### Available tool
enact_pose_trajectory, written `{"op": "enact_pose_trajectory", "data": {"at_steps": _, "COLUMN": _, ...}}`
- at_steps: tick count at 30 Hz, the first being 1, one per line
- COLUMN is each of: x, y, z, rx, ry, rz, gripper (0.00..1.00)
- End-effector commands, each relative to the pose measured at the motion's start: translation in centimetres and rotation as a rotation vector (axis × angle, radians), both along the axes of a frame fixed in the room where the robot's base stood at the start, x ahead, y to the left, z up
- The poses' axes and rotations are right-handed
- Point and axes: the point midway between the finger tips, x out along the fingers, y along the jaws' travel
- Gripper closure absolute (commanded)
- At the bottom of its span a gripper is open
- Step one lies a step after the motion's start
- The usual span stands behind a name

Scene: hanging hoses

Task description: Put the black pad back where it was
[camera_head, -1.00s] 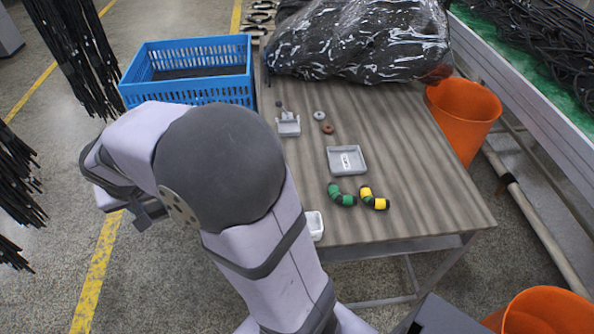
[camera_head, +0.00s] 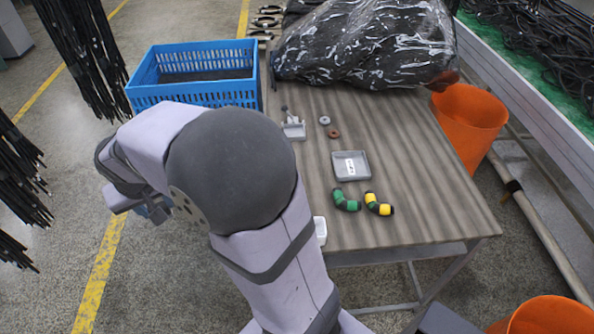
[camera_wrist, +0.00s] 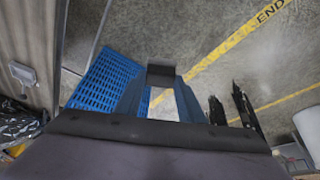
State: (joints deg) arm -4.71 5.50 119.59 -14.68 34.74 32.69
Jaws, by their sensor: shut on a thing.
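The black pad (camera_wrist: 161,75) shows in the wrist view between the tips of my gripper (camera_wrist: 160,83), which is shut on it. The two fingers reach forward on either side with an open gap behind the pad. The pad is held in the air over the floor, beside the blue crate. In the head view my gripper (camera_head: 157,208) shows only in part behind my arm, left of the table, and I cannot make out the pad there.
The blue crate (camera_head: 192,91) stands left of the table (camera_head: 420,150). On the table are a grey tray (camera_head: 350,178), a small grey holder (camera_head: 293,132), rings, and green (camera_head: 345,201) and yellow (camera_head: 379,204) hose pieces. Black hoses (camera_head: 85,60) hang at the left.

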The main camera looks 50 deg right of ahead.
Motion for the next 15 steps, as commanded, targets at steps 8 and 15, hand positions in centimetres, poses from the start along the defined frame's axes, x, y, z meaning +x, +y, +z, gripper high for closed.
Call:
{"op": "enact_pose_trajectory", "data": {"at_steps": 8, "x": -0.6, "y": -4.8, "z": -0.8, "rx": 0.0, "ry": 0.003, "rz": -0.114, "gripper": 0.86}}
{"op": "enact_pose_trajectory", "data": {"at_steps": 15, "x": -3.9, "y": -13.3, "z": -5.7, "rx": 0.0, "ry": 0.008, "rz": -0.329, "gripper": 0.86}}
